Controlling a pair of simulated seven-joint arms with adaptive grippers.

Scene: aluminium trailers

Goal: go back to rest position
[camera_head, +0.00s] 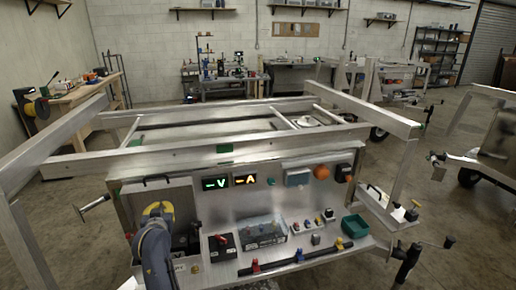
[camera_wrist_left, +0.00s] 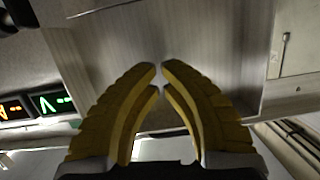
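My left gripper (camera_head: 158,209) has yellow fingers and is in front of the left part of the trailer's panel in the head view. In the left wrist view my left gripper (camera_wrist_left: 161,66) has its fingertips almost together, with nothing held between them. The aluminium trailer (camera_head: 180,158) fills the middle of the head view. My right gripper is in neither view.
The trailer's panel carries lit displays (camera_head: 245,180), which also show in the left wrist view (camera_wrist_left: 50,103). Its shelf holds a black box (camera_head: 222,246), a clear-lidded case (camera_head: 262,232) and a green bin (camera_head: 355,227). A wooden workbench (camera_head: 75,98) stands at left.

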